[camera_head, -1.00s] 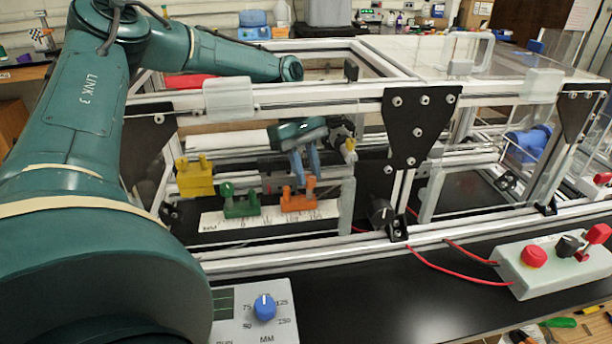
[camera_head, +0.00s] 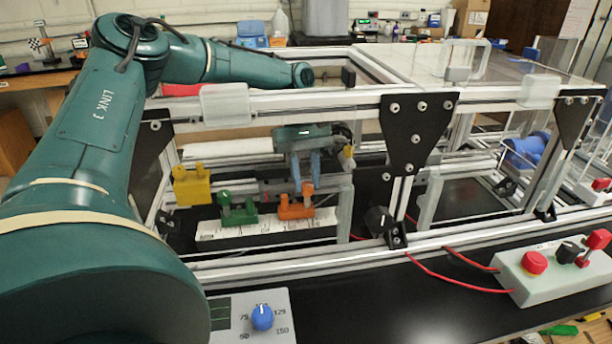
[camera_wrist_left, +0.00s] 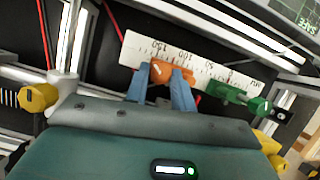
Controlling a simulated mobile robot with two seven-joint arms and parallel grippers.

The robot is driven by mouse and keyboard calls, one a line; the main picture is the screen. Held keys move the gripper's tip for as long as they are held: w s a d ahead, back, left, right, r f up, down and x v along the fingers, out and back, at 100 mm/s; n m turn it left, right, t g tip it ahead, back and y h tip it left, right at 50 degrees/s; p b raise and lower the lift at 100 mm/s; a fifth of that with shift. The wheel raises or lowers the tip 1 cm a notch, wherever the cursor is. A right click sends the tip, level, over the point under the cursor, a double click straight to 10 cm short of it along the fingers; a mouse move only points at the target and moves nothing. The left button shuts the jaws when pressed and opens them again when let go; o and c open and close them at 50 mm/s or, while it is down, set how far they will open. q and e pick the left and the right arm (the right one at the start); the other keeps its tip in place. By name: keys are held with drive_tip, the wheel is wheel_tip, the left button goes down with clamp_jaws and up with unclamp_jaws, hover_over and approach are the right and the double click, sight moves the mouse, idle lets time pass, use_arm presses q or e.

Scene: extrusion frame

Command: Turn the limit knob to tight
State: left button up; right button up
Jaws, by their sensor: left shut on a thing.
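An orange stop (camera_head: 294,211) with a raised knob sits on the white ruler strip (camera_head: 222,231). A green stop (camera_head: 238,211) sits to its left on the same strip. My left gripper (camera_head: 307,187) comes down from above with its two blue fingers on the orange stop's upper part. In the left wrist view my left gripper (camera_wrist_left: 162,76) has a finger on either side of the orange knob (camera_wrist_left: 160,70), which has a white mark. The green stop (camera_wrist_left: 232,98) is to the right there. No tight label is readable. My right gripper is out of view.
A yellow block (camera_head: 192,186) is left of the stops. The aluminium front rail (camera_head: 290,98) and black corner plate (camera_head: 416,135) border the gripper. A black knob (camera_head: 379,219) is on the frame. A control box with a blue knob (camera_head: 262,317) stands in front.

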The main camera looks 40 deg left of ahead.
use_arm(q)
drive_tip(key=o, duration=1)
drive_tip(key=v, duration=1.3)
drive_tip(key=shift+r, duration=0.15)
